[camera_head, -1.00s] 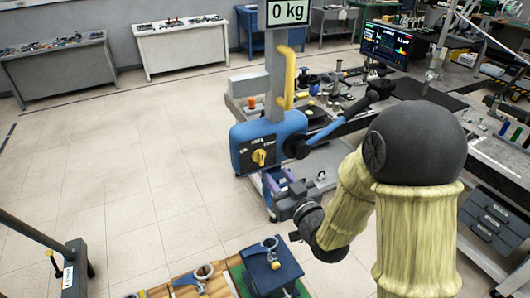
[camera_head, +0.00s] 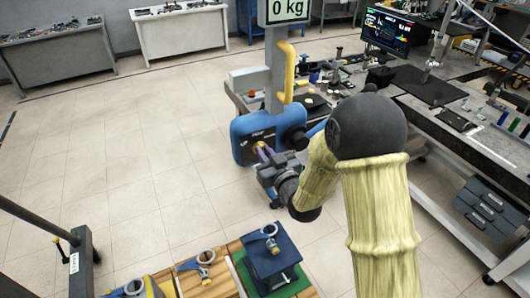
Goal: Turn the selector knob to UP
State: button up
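The selector knob (camera_head: 258,146) is yellow and sits on the front of a blue control box (camera_head: 243,126) on a grey column. Only a little of the knob shows; my gripper covers the rest, and its pointing direction and labels are not readable.
A display reading 0 kg (camera_head: 286,10) tops the column, with a yellow handle (camera_head: 287,72) beside it. A cluttered workbench (camera_head: 455,125) stands at right. Wooden stands with metal parts and a blue block (camera_head: 273,262) are in front.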

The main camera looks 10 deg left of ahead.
jog(key=shift+f+n+b, duration=0.2)
jog(key=shift+n+b, duration=0.2)
jog(key=shift+b, duration=0.65)
grip_shut()
jog(key=n+b, duration=0.2)
jog(key=b, duration=0.2)
jog(key=n+b, duration=0.2)
jog(key=b, duration=0.3)
jog(key=n+b, duration=0.3)
jog(key=b, duration=0.1)
jog(key=shift+s+a, duration=0.25)
jog(key=shift+a, duration=0.05)
jog(key=o, duration=0.7)
grip_release()
jog(key=shift+r, duration=0.1)
jog(key=shift+s+d+b, duration=0.1)
jog(key=shift+b, duration=0.2)
